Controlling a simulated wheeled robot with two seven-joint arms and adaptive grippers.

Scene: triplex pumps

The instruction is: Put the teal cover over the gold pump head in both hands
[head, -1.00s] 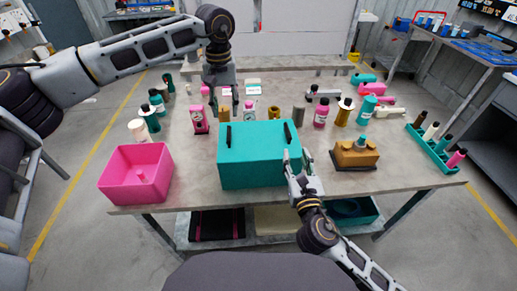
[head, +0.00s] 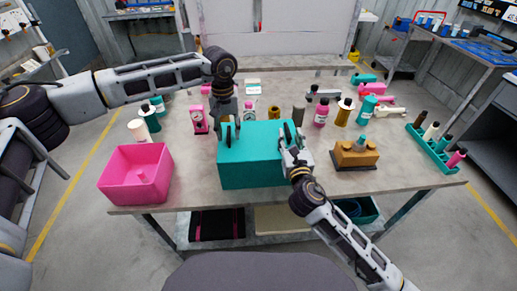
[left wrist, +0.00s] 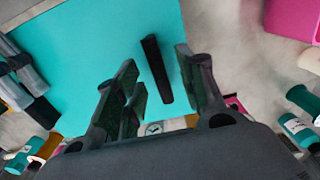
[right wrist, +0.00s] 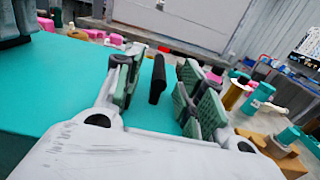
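The teal cover (head: 255,168) is a box standing on the table, with two black bar handles on its top. The gold pump head (head: 356,153) sits on the table just right of it. My left gripper (head: 228,130) is at the cover's left handle. In the left wrist view its open fingers (left wrist: 160,90) stand either side of that black handle (left wrist: 156,68), apart from it. My right gripper (head: 291,145) is at the right handle. In the right wrist view its open fingers (right wrist: 155,85) stand either side of the right handle (right wrist: 157,78), with gaps.
An open pink box (head: 136,178) stands at the table's front left. A teal rack (head: 432,150) with several bottles is at the right edge. Several bottles and parts stand behind the cover. The table (head: 200,180) is bare between the pink box and the cover.

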